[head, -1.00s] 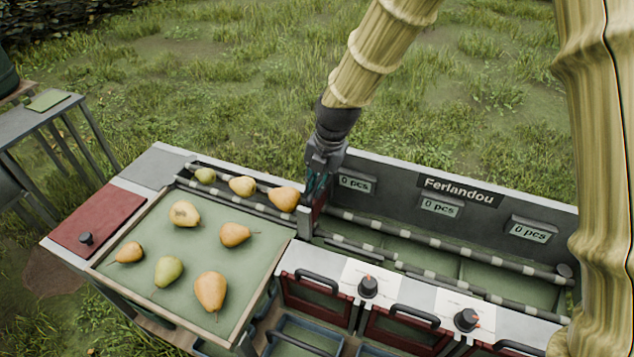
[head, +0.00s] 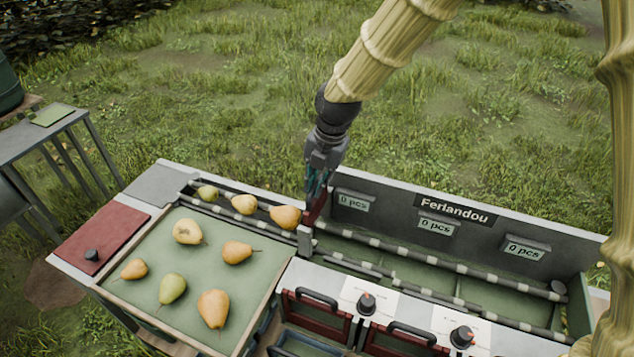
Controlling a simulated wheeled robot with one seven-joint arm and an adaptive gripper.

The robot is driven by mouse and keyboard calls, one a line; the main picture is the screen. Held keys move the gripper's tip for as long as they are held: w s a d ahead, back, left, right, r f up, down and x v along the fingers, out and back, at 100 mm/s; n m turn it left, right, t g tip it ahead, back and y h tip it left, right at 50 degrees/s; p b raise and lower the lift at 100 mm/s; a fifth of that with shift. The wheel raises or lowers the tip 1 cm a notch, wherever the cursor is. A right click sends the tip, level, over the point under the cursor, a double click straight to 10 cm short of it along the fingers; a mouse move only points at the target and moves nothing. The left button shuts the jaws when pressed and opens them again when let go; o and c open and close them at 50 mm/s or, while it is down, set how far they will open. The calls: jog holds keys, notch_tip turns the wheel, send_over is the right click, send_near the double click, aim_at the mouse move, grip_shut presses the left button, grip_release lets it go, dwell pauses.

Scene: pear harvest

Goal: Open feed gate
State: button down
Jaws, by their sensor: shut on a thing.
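My gripper (head: 318,192) points down at the right end of the pear lane and is shut on the feed gate (head: 316,212), a narrow dark-red plate by a grey post. The fingers hide much of the gate, so I cannot tell exactly how high it stands. Three pears queue in the lane to the left of the gate; the nearest, an orange pear (head: 285,217), lies close beside it. To the right of the gate the striped rollers (head: 440,261) run empty.
A green tray (head: 150,232) with several pears lies in front of the lane. A back panel (head: 385,215) with "0 pcs" displays stands right of my gripper. Black knobs (head: 366,303) and red doors with handles line the front. Grass behind is clear.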

jog(key=c, duration=1.5)
grip_release()
jog(key=shift+o, duration=0.2)
notch_tip(320, 180, up, 12)
jog(key=d, duration=0.2)
jog(key=shift+s, duration=0.45)
jog(key=shift+f, duration=0.15)
